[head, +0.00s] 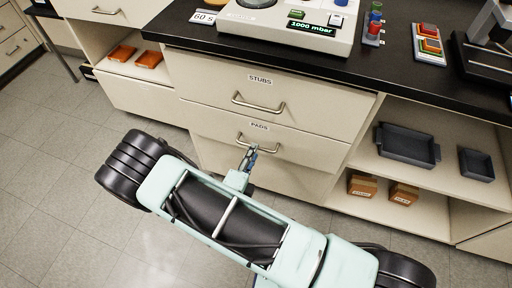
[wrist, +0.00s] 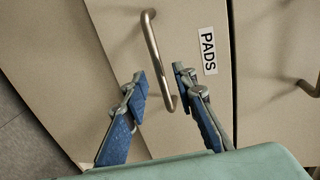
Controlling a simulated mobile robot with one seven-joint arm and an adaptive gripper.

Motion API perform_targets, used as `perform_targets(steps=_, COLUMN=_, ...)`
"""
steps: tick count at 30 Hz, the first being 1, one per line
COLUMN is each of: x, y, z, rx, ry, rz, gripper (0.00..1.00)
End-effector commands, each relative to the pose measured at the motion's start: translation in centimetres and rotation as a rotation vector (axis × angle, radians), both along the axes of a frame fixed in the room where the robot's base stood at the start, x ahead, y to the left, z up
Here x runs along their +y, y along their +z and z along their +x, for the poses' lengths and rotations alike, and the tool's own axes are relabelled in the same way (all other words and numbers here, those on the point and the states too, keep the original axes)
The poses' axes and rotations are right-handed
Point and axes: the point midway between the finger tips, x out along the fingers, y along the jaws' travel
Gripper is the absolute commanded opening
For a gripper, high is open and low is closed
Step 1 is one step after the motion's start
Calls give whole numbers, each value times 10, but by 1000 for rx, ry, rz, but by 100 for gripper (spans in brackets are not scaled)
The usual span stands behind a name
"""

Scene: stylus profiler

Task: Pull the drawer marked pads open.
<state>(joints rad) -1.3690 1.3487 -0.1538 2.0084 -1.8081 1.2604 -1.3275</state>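The drawer marked PADS (head: 310,147) is the cream front below the STUBS drawer in the head view, and it looks shut. Its label and front fill the middle of the wrist view (wrist: 193,28). Its curved metal handle (wrist: 153,45) runs between the two blue-padded fingers of my gripper (wrist: 159,76) in the wrist view. The fingers are open, one on each side of the handle, with visible gaps. In the head view my gripper (head: 250,153) is at the handle (head: 272,149), and my arm hides part of the front below.
The STUBS drawer (head: 210,88) is directly above, with its own handle (head: 258,106). The black worktop (head: 385,72) holds an instrument showing 1000 mbar. An open shelf to the right holds grey trays (head: 405,144) and small boxes. Tiled floor (head: 50,175) is clear at left.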

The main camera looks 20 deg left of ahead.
Motion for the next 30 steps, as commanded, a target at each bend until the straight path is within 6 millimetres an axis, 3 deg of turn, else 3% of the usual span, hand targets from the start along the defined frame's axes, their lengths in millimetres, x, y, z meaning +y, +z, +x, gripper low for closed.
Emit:
perform_targets(steps=7, x=-3, y=-8, z=33, rx=0, ry=-2, rz=2, gripper=26)
perform_targets(steps=18, x=-3, y=-8, z=39, rx=1, ry=0, rz=1, gripper=26)
perform_targets(steps=26, x=-3, y=-8, z=39, rx=1, ry=-1, rz=1, gripper=0)
perform_targets(steps=30, x=-3, y=-8, z=39, rx=0, ry=-1, rz=1, gripper=0)
